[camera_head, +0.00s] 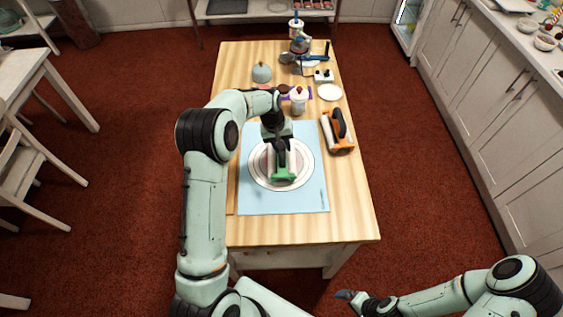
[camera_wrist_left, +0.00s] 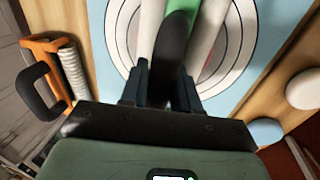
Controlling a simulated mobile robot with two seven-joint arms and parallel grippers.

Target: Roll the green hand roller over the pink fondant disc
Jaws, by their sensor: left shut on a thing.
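The green hand roller (camera_head: 284,179) stands on the ringed white circle of the blue mat (camera_head: 312,202). My left gripper (camera_head: 279,144) is above it, shut on its dark handle. In the left wrist view the fingers (camera_wrist_left: 165,88) close around that handle, with the green frame (camera_wrist_left: 176,22) and pale rolling parts beyond. The pink fondant disc is mostly hidden under the roller; I cannot make out its outline. My right gripper (camera_head: 352,297) is low, in front of the table, apart from the roller; its jaws are unclear.
An orange-framed roller with a black handle (camera_head: 338,131) lies right of the mat; it also shows in the left wrist view (camera_wrist_left: 42,66). A white pot (camera_head: 299,101), a pale round disc (camera_head: 330,92) and other tools stand farther back. The wooden table's (camera_head: 350,205) front right is clear.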

